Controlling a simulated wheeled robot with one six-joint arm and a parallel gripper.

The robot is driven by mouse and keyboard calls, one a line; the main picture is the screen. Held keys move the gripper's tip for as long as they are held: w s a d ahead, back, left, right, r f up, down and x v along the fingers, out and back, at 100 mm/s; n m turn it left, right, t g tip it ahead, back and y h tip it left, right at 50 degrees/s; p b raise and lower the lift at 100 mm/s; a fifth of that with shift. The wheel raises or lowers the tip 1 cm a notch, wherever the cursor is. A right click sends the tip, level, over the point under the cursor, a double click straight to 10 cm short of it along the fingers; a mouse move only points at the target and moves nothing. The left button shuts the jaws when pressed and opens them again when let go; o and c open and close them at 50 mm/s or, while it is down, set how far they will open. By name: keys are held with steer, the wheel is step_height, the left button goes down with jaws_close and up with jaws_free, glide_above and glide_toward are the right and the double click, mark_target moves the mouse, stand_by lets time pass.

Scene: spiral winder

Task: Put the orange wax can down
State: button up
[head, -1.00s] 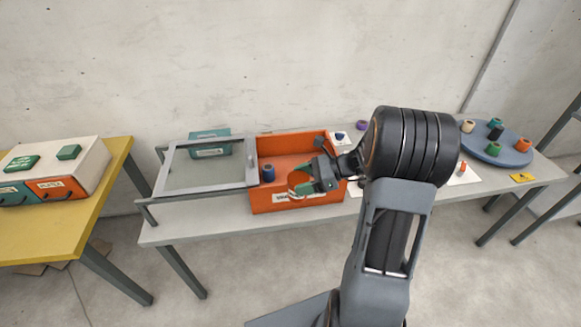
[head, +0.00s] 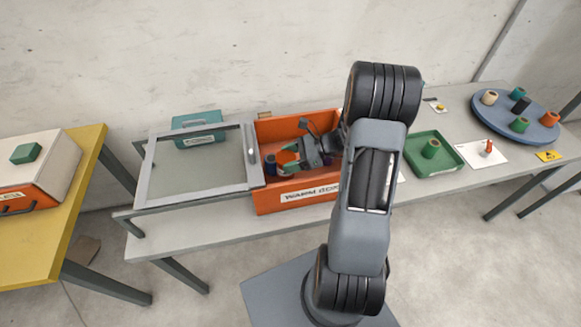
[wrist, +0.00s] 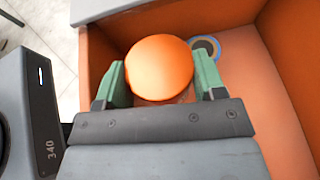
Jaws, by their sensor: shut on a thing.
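My gripper (wrist: 160,82) is shut on the orange wax can, with one green finger on each side of it. The can (wrist: 157,66) shows its round orange top in the wrist view. In the head view my gripper (head: 290,160) is down inside the orange warm box (head: 285,197), behind its labelled front wall, and mostly hides the can. I cannot tell whether the can's bottom touches the box floor. A dark blue spool (head: 270,165) stands in the box just left of the gripper; in the wrist view it (wrist: 206,49) shows just beyond the can.
A grey-framed glass panel (head: 195,165) lies left of the box opening. A teal case (head: 198,125) is behind it. To the right are a green tray (head: 415,140) with a spool and a round blue turntable (head: 490,122) holding several spools. The box floor right of the can is clear.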

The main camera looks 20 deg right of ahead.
steer(key=shift+f, duration=2.65)
steer(key=shift+f, duration=0.1)
steer(key=o, duration=1)
steer(key=v, duration=0.7)
steer(key=shift+s+d+r+b, duration=0.15)
steer(key=shift+d+r+b, duration=0.05)
steer(key=shift+b, duration=0.15)
